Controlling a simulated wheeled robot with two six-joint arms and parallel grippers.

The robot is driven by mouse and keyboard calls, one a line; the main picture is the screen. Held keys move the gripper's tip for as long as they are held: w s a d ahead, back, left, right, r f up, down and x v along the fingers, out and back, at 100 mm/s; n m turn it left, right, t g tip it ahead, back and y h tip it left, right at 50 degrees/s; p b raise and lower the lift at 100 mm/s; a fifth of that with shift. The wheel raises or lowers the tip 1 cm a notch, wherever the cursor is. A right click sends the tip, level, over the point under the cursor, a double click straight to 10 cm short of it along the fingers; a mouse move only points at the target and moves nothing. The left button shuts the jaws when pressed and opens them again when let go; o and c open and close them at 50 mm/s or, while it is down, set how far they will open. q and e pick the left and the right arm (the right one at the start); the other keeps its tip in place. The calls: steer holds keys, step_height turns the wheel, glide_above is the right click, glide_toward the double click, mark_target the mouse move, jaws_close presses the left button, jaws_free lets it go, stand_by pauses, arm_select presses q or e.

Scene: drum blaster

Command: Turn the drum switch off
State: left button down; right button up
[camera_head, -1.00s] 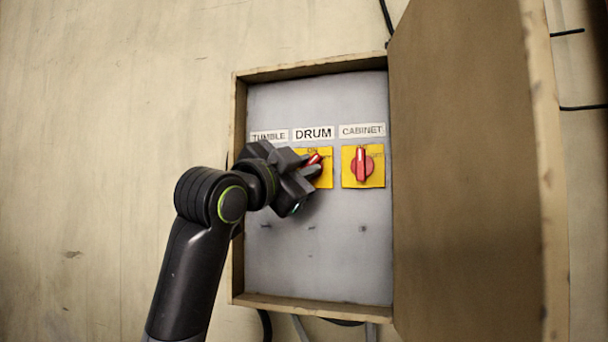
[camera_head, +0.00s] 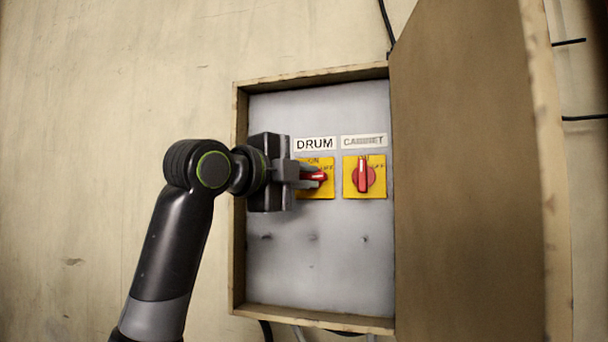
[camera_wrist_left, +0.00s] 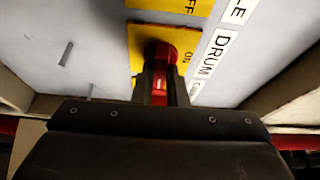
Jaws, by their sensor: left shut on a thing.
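The drum switch (camera_head: 318,178) is a red rotary knob on a yellow plate under the DRUM label (camera_head: 314,143). Its handle lies roughly horizontal in the head view, pointing toward the OFF side of the plate. My left gripper (camera_head: 308,177) comes in from the left and is shut on the red handle. In the left wrist view, the two fingers (camera_wrist_left: 161,85) flank the red knob (camera_wrist_left: 160,55), with the ON mark beside it. The gripper hides part of the knob and plate. My right gripper is not in view.
The cabinet switch (camera_head: 363,175), with its handle upright, is just right of the drum switch. My gripper covers the tumble switch at left. The box's wooden frame (camera_head: 239,265) surrounds the grey panel (camera_head: 320,265); its door (camera_head: 465,180) stands open at right.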

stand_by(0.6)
arm_select(q)
steer(key=c, duration=1.4)
jaws_free()
steer(key=shift+c, duration=0.2)
steer(key=shift+s+a, duration=0.1)
steer(key=shift+s, duration=0.05)
steer(key=b+v, duration=0.8)
steer(key=v, duration=0.9)
steer(key=shift+r, duration=0.2)
steer(key=shift+a, duration=0.15)
